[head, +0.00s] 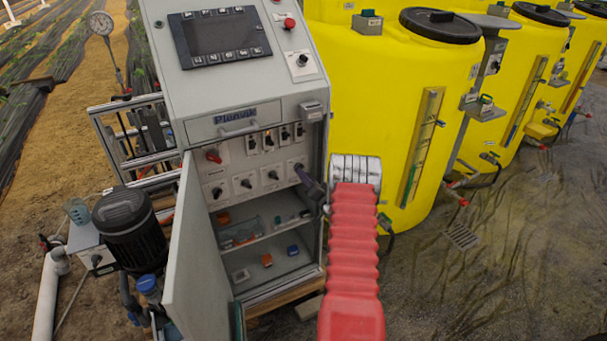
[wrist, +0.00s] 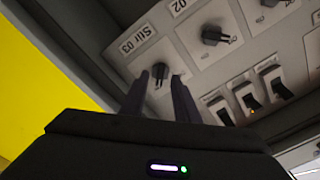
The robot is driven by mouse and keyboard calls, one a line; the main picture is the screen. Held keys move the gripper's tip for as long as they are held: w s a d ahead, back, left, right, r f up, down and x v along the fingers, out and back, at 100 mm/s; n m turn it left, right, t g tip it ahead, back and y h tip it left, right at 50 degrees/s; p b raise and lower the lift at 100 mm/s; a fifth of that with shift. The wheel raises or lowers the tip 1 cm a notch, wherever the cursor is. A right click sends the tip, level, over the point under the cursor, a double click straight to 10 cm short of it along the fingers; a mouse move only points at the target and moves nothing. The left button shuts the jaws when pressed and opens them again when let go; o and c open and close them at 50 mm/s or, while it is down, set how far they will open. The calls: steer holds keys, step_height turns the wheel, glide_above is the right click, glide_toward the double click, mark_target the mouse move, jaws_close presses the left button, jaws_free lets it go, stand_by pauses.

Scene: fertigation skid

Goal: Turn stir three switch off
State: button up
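The Stir 03 switch (wrist: 160,72) is a small dark rotary knob on a light plate labelled "Stir 03", which appears upside down in the wrist view. My gripper (wrist: 161,82) points at it with two dark fingers spread, one on each side of the knob in the picture. I cannot tell whether either finger touches it. In the head view my gripper (head: 299,168) is at the right end of the panel's lower switch row and hides most of this switch. The neighbouring 02 switch (wrist: 214,36) has its handle lying in a different direction from the Stir 03 knob.
Several rocker switches (wrist: 247,97) sit beside the rotary row, one lit orange. The cabinet door (head: 190,255) hangs open at left. A shelf (head: 255,236) with small items lies below the panel. A yellow tank (head: 375,95) stands close at right.

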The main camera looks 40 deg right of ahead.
steer(key=shift+x, duration=1.25)
jaws_close()
steer(key=shift+s, duration=0.1)
